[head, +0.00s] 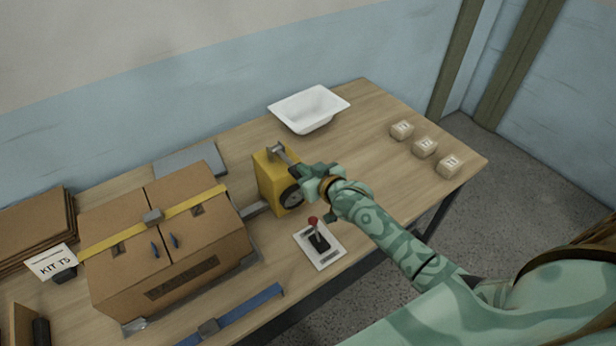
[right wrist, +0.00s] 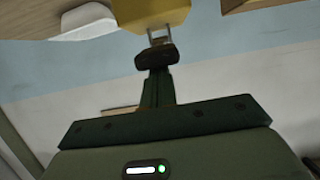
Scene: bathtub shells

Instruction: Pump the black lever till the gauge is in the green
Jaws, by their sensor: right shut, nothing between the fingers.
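A yellow pump box (head: 266,184) stands upright on the wooden table, with a round dark gauge (head: 291,198) on its front. I cannot read its needle. A grey metal lever arm (head: 280,153) runs from the top of the box towards my right gripper (head: 304,171). In the right wrist view the lever's black grip (right wrist: 156,55) sits on grey prongs below the yellow box (right wrist: 150,12). My right gripper's fingers (right wrist: 158,82) are shut, their tips at the black grip, with nothing between them; I cannot tell whether they touch it. My left gripper is not in view.
A red-knobbed joystick on a white plate (head: 331,252) lies in front of the box. A strapped cardboard carton (head: 200,240) stands left, a white basin (head: 307,106) behind. Several small tagged blocks (head: 425,147) sit right.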

